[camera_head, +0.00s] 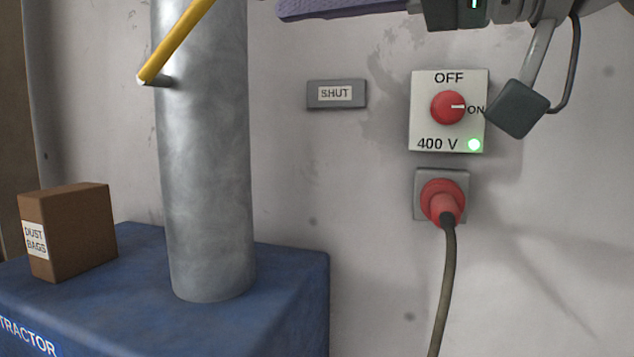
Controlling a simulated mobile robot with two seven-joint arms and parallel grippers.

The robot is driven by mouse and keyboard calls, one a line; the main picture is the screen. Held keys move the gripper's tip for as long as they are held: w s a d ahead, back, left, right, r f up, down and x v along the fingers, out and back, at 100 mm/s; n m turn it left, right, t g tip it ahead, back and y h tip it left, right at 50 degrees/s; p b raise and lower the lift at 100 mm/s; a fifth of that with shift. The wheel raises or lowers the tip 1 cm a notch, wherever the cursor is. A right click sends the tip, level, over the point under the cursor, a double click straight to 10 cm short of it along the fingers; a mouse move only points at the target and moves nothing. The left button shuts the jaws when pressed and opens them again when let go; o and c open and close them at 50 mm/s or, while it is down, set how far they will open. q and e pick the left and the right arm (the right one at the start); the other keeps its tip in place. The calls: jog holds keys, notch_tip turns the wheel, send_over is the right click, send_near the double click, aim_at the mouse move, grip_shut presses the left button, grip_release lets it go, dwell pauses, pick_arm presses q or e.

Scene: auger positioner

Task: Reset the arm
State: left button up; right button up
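A dark jointed assembly (478,12) with a small green light runs along the top edge at the right. It is cut off, so I cannot tell whether it is the arm. From it hang a grey rod, a dark square block (517,108) and a black cable. The block appears beside the right edge of a white 400 V switch box (420,121). Its red knob (448,107) has its white mark toward ON, and a green lamp (474,145) is lit. A purple bar (340,8) shows at the top edge. I see neither gripper.
A red plug (443,201) with a hanging cable sits below the switch box. A grey metal pipe (208,170) with a yellow lever (178,38) rises from a blue cabinet (290,285). A "SHUT" plate (336,94) is on the wall. A dust bags box (75,230) stands left.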

jog(key=s+d+f+m+h+p, duration=0.2)
jog(key=s+f+h, duration=0.15)
jog(key=f, duration=0.65)
jog(key=s+d+f+m+h+p, duration=0.1)
jog(key=s+f+h+p, duration=0.2)
jog(key=f, duration=0.7)
jog(key=s+d+f+m+g+h, duration=0.4)
jog(key=s+d+f+m+h, duration=0.2)
jog(key=s+d+f+h, duration=0.3)
jog(key=s+d+f, duration=0.3)
jog(key=s+d, duration=0.3)
jog(key=d, duration=0.1)
jog(key=shift+s+d+f+h+p, duration=0.2)
jog(key=shift+s+d+h+p, duration=0.1)
jog(key=shift+s+d+h, duration=0.05)
